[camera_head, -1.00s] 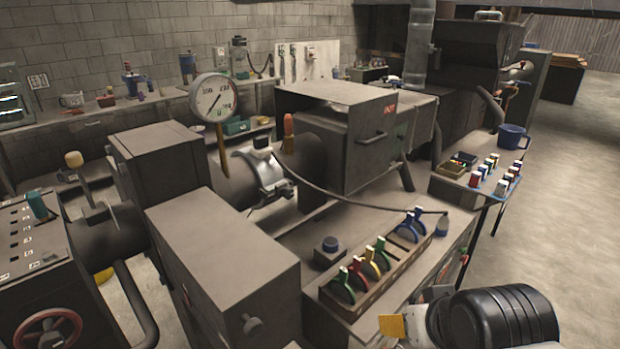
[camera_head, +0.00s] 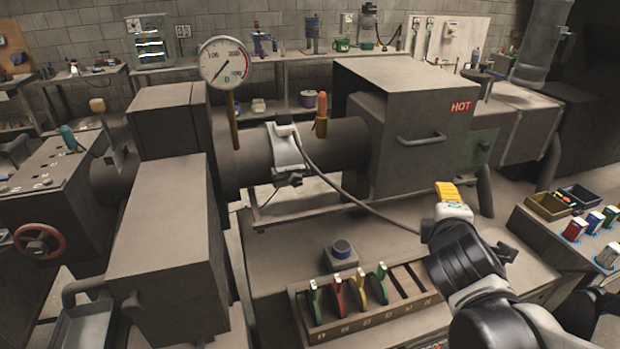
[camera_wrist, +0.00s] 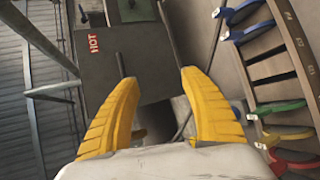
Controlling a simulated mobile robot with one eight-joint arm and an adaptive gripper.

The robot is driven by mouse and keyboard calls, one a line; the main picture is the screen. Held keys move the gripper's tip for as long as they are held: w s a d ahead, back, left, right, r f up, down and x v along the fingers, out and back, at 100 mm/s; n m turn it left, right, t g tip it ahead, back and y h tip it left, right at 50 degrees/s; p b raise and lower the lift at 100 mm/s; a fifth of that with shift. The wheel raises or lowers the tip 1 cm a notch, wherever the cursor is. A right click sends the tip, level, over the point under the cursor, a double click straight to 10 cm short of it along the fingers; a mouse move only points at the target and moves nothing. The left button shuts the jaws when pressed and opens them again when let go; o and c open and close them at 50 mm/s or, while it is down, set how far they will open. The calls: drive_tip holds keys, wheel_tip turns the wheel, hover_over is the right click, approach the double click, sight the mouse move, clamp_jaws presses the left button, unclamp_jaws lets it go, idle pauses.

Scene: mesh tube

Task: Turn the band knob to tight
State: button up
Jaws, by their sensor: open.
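A silver band (camera_head: 287,152) wraps around the dark horizontal pipe left of the HOT box, with a white block on top and a cable leading off it. A small dark piece (camera_head: 290,180) sits at the band's lower front; I cannot tell clearly whether it is the knob or how it is set. My gripper (camera_head: 447,190), with yellow fingers, is raised in front of the HOT box, well to the right of the band and apart from it. In the wrist view my gripper (camera_wrist: 158,82) is open and empty. The band is not clearly visible there.
The box marked HOT (camera_head: 415,110) stands behind my gripper. A dial gauge (camera_head: 224,63) rises left of the band. The cable (camera_head: 370,207) crosses towards my arm.

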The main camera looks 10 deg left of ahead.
drive_tip(key=w+a+n+t+y, duration=0.2)
drive_tip(key=w+a+n+y, duration=0.15)
drive_tip(key=a+n, duration=0.6)
drive_tip(key=n+y+b, duration=0.1)
drive_tip(key=n+y, duration=0.6)
drive_tip(key=n, duration=1)
approach(296, 181)
drive_tip(key=shift+g, duration=0.3)
drive_tip(key=x, duration=0.3)
drive_tip(key=b+x, duration=0.1)
drive_tip(key=x, duration=0.3)
drive_tip(key=b+x, duration=0.1)
drive_tip(key=x, duration=0.2)
drive_tip(key=shift+w+a+r, duration=0.1)
drive_tip(key=shift+w+r, duration=0.15)
drive_tip(key=shift+w, duration=0.1)
drive_tip(key=shift+c, duration=0.6)
clamp_jaws()
